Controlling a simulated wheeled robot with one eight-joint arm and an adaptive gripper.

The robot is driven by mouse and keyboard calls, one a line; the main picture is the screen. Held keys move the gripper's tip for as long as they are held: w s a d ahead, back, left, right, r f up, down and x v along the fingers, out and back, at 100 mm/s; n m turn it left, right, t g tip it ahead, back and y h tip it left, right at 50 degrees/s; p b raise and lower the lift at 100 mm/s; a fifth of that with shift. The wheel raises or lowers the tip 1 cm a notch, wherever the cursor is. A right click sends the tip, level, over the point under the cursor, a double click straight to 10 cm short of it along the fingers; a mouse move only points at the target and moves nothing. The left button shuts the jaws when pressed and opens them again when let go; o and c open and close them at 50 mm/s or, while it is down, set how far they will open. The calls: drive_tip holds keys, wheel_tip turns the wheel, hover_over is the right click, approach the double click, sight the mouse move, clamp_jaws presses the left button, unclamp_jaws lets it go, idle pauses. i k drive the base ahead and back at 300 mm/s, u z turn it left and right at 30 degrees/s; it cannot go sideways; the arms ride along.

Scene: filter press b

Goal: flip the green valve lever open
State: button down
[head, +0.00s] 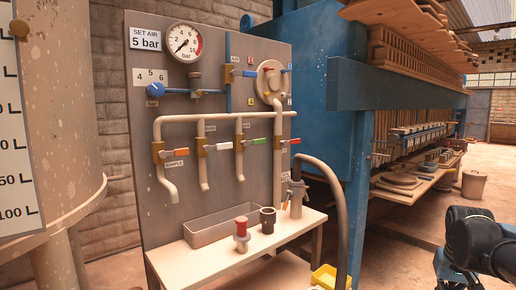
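The green valve lever (258,142) sits on the third brass valve (239,146) from the left in a row on the grey panel (185,75). It lies about level, pointing right, and its pipe runs down to a bent spout (240,170). My gripper (452,278) is at the bottom right corner, dark and partly cut off by the frame edge. It is far to the right of the lever and apart from it. I cannot make out whether its fingers are open or shut.
Similar levers in orange (176,152), white (219,147) and red (291,142) flank the green one. Below stands a bench (190,268) with a metal trough (222,224) and a red-topped fitting (242,236). A dark hose (338,200) arcs right of the panel. Open floor (400,262) lies further right.

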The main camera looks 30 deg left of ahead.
sight(262, 141)
drive_tip(key=u, duration=1.55)
